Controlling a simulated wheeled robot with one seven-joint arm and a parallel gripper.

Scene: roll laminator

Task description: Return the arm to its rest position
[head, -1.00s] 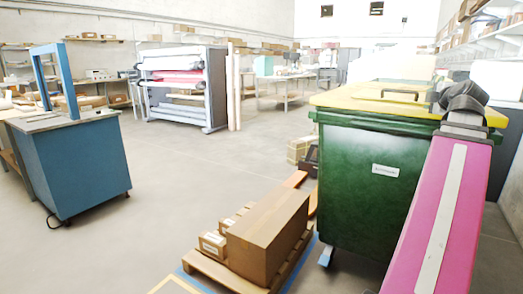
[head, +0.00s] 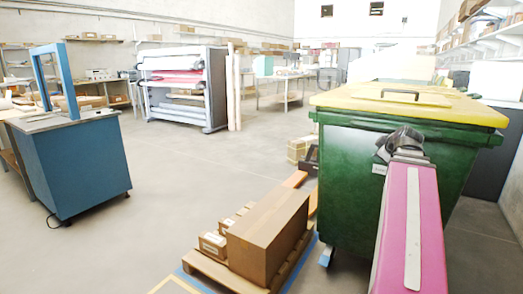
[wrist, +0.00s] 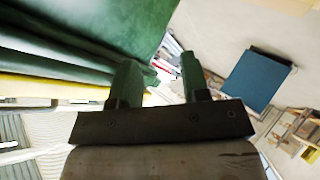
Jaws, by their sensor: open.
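My arm's pink link rises from the bottom right of the head view, with a grey joint at its top in front of the green bin (head: 345,190). My gripper is not clearly seen in the head view. In the wrist view my gripper (wrist: 159,78) has its two fingers spread apart with nothing between them. The bin's green side also fills the upper left of the wrist view (wrist: 90,30), close to the left finger. I cannot tell from the picture whether they touch.
The bin has a closed yellow lid (head: 440,104). Cardboard boxes (head: 265,235) sit on a pallet (head: 212,268) left of the bin. A blue cabinet (head: 75,165) stands at the left, and a roll rack (head: 182,85) behind. The floor between is clear.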

